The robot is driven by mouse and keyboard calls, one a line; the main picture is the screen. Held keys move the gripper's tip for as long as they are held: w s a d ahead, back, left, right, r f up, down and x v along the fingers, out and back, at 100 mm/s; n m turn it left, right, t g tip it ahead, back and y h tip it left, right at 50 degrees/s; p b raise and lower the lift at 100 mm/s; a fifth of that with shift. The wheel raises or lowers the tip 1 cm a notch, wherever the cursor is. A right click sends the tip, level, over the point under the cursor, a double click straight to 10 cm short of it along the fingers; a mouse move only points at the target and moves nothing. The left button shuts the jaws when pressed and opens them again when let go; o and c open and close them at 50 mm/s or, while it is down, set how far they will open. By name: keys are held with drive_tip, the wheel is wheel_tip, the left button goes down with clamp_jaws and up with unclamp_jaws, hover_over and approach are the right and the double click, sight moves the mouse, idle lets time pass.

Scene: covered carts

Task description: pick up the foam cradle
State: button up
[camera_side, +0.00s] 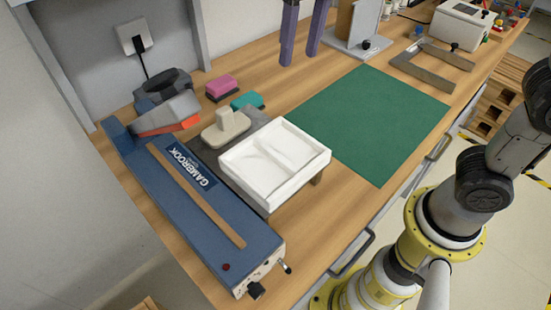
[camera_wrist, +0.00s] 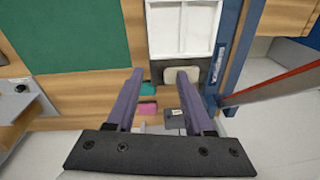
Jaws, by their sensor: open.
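The piece that looks like the foam cradle (camera_side: 275,160) is white and tray-like, with raised walls and a ridge between two hollows. It sits raised above the bench, on the front part of a dark grey plate. In the wrist view the cradle (camera_wrist: 183,8) is at the top, cut off by the frame edge. My gripper (camera_side: 300,57) has two purple fingers, open and empty, hanging near the back of the bench, apart from the cradle. In the wrist view the gripper (camera_wrist: 160,74) is below the cradle in the picture.
A beige block with a raised grip (camera_side: 225,128) stands directly behind the cradle. A long blue machine (camera_side: 195,205) lies to its left. Pink (camera_side: 221,87) and teal (camera_side: 247,101) blocks and a grey-orange tool (camera_side: 166,112) are behind. The green mat (camera_side: 375,120) at right is clear.

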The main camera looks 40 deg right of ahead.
drive_tip(key=w+a+f+n+g, duration=0.1)
drive_tip(key=w+a+f, duration=0.1)
drive_tip(key=a+f, duration=0.3)
hover_over(269, 149)
drive_tip(key=shift+n, duration=0.3)
drive_tip(key=f, duration=0.7)
drive_tip(key=shift+w+f, duration=0.3)
drive_tip(key=shift+w, duration=0.1)
drive_tip(key=shift+s+f, duration=0.2)
drive_tip(key=shift+f, duration=1.15)
drive_tip(key=shift+s+f, duration=0.2)
drive_tip(key=shift+f, duration=1.15)
clamp_jaws()
